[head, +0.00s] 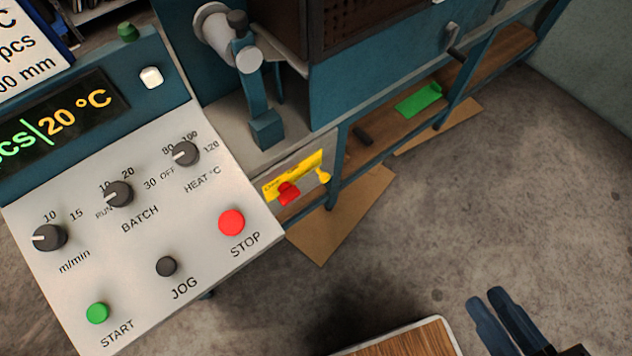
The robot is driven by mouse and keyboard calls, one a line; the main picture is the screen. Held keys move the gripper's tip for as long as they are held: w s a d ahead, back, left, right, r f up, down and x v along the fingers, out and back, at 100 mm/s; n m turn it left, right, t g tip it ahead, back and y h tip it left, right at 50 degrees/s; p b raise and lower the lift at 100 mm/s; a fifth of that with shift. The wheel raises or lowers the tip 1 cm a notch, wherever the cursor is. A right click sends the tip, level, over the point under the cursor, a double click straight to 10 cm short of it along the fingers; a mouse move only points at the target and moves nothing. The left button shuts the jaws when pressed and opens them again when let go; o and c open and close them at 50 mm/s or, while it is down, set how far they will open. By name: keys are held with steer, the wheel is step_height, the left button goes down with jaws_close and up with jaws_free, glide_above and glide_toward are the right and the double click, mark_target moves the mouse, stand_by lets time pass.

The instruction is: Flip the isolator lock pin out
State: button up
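The isolator is a red knob (288,193) on a grey box with a yellow label (307,171), low on the machine's frame, just right of the control panel. A small yellow piece (323,176), which looks like the lock pin, is at the right end of the label. It is too small to tell its exact position. My gripper (485,297) is at the bottom right, over the floor and well apart from the isolator. Its two dark blue fingers lie close together in this view, with nothing seen between them. I cannot tell how far they are parted.
The control panel (190,222) with knobs and buttons fills the left. A wooden-topped surface (405,343) is at the bottom, left of my gripper. Cardboard (335,215) lies under the machine. A green item (418,100) is on the wooden lower shelf. Open concrete floor (520,190) lies right.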

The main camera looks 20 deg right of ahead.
steer(key=w+a+f+n+g+b, duration=0.1)
steer(key=f+b, duration=0.1)
steer(key=f, duration=0.5)
steer(key=w+a+f+n+b, duration=0.2)
steer(key=f+b, duration=0.1)
steer(key=f, duration=0.3)
steer(key=w+a+f+n+g+y+b, duration=0.1)
steer(key=w+f+n+b, duration=0.1)
steer(key=f, duration=0.5)
steer(key=shift+w+a+f+g+b, duration=0.15)
steer(key=shift+a+f+g+b, duration=0.15)
steer(key=shift+b, duration=0.05)
jaws_close()
steer(key=w+a+f+n+h+b, duration=0.25)
steer(key=w+f+b, duration=0.35)
steer(key=w+f, duration=0.3)
steer(key=w+a+f+n+h+b, duration=0.2)
steer(key=w+a+f+n+b, duration=0.15)
steer(key=w+f+b, duration=0.5)
steer(key=w+a+n+t+h+b, duration=0.1)
steer(key=w+a+t+h+b, duration=0.2)
steer(key=w+a, duration=0.2)
steer(key=shift+b, duration=0.3)
steer(key=shift+w, duration=0.1)
